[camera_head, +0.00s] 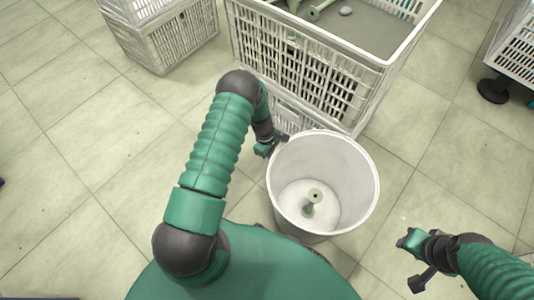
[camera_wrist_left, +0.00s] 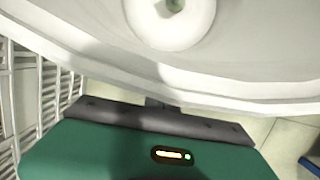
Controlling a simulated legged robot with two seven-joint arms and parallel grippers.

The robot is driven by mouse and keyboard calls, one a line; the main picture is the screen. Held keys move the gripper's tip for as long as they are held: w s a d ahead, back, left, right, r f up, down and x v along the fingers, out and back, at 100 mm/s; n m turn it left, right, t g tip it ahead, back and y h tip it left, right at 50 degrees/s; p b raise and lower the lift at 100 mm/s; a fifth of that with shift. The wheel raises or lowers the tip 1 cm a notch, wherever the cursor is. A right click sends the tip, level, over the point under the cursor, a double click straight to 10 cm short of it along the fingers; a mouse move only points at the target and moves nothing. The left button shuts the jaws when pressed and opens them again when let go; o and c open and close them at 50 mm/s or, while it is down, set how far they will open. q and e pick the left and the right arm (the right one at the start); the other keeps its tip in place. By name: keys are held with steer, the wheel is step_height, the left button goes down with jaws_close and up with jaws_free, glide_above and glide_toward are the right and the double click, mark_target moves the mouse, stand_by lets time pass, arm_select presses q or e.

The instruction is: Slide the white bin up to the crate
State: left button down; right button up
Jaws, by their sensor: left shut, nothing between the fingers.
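The white bin (camera_head: 345,160) stands upright on the tiled floor in front of me. A green bobbin (camera_head: 311,203) is at its bottom. The white slatted crate (camera_head: 300,65) stands just behind the bin; in the head view I cannot tell whether they touch. In the left wrist view the bin's rim (camera_wrist_left: 240,97) passes close ahead of the gripper, and crate slats show at left.
The crate holds several green bobbins (camera_head: 317,8) on a grey surface. Another white crate (camera_head: 170,38) stands at the back left, and a wheeled white rack (camera_head: 517,48) at the far right. The floor (camera_head: 440,140) right of the bin is clear.

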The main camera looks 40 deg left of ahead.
arm_select(q)
steer(key=shift+s+d+r, duration=0.1)
steer(key=shift+d, duration=0.8)
